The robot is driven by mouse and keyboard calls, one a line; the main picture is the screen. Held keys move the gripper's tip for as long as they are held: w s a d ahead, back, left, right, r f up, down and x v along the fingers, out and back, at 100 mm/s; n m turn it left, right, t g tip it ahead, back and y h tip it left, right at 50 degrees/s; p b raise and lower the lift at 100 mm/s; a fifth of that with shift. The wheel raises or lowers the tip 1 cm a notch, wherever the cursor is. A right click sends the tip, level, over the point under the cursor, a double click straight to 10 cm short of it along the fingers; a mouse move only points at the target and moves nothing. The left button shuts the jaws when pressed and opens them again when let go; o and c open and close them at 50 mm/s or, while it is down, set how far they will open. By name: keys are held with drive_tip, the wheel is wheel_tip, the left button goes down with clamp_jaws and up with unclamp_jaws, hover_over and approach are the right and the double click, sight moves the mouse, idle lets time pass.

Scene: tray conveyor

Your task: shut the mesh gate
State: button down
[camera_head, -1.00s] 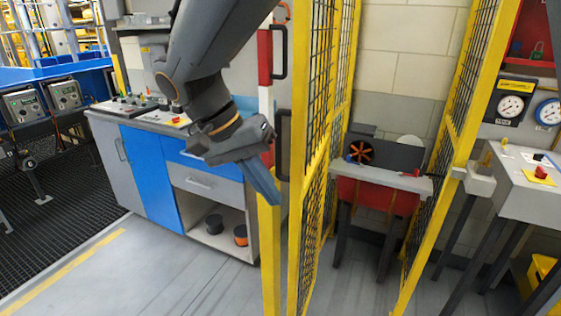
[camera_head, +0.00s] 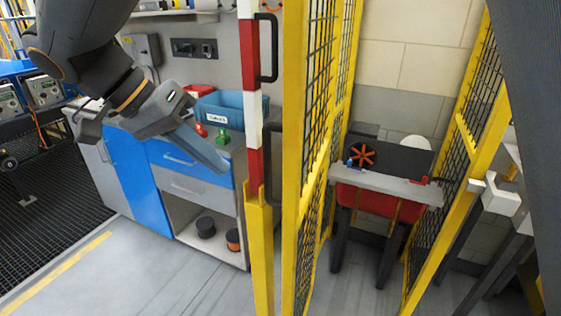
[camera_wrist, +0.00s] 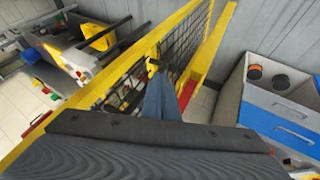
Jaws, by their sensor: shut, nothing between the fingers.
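A yellow-framed mesh panel (camera_head: 318,110), which looks like the gate, stands edge-on near the middle of the head view. It is swung away from the second mesh panel on the right, with a wide gap between them. A red and white striped post (camera_head: 250,100) with black handles (camera_head: 268,48) stands at its near left. My gripper (camera_head: 222,165) is shut and empty, left of the post and apart from it in the picture. In the wrist view the shut fingertips (camera_wrist: 160,82) point toward the yellow frame (camera_wrist: 130,55). A small black part shows by them; I cannot tell whether they touch.
The right mesh panel (camera_head: 470,150) carries a grey latch-like block (camera_head: 495,196). A red-fronted bench (camera_head: 380,184) stands in the gap. A blue and grey cabinet (camera_head: 150,165) is behind my gripper. Open floor (camera_head: 185,285) lies at the front left.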

drive_tip(key=p, duration=0.3)
approach(271, 192)
wheel_tip(271, 192, down, 4)
drive_tip(key=s+d, duration=0.1)
drive_tip(key=d, duration=0.1)
drive_tip(key=shift+s+d+f+p, duration=0.1)
drive_tip(key=shift+s+d+p, duration=0.15)
drive_tip(key=shift+d, duration=0.4)
drive_tip(key=shift+s+d+p, duration=0.15)
drive_tip(key=shift+d+p, duration=0.25)
drive_tip(key=shift+d, duration=0.25)
drive_tip(key=shift+s+d+f+p, duration=0.1)
drive_tip(key=shift+s+d+p, duration=0.15)
drive_tip(key=shift+d, duration=0.4)
